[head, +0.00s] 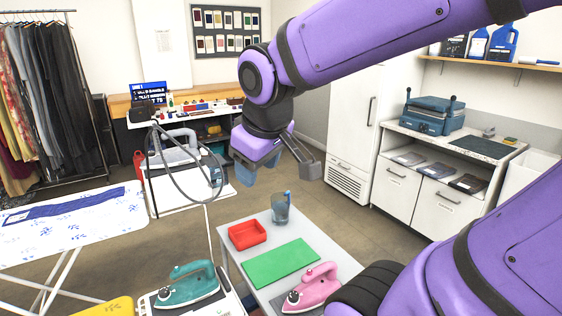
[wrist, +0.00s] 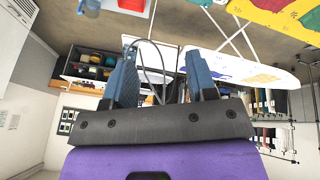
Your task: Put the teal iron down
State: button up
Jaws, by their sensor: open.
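The teal iron (head: 188,284) rests on a white surface with a dark plate at the bottom left of the head view, its handle upward. My gripper (head: 276,172) is raised in the middle of the head view, well above and behind the iron, and apart from it. Its two fingers are spread with nothing between them. In the wrist view my gripper (wrist: 160,70) shows its two blue-grey fingers apart and empty. I cannot make out the teal iron in the wrist view.
A small table carries a red tray (head: 247,235), a green mat (head: 280,263), a clear jug (head: 281,208) and a pink iron (head: 312,288). An ironing board (head: 110,222) stands at left. Clothes hang on a rack (head: 75,12). A blue press (head: 433,115) sits on the right counter.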

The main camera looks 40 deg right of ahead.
jog(key=s+r+m+y, duration=0.1)
jog(key=s+r+m, duration=0.1)
jog(key=s, duration=0.4)
jog(key=shift+s+r+t, duration=0.2)
jog(key=shift+r+t, duration=0.1)
jog(key=shift+r, duration=0.1)
jog(key=shift+o, duration=0.5)
jog(key=shift+a, duration=0.1)
dwell(0.7)
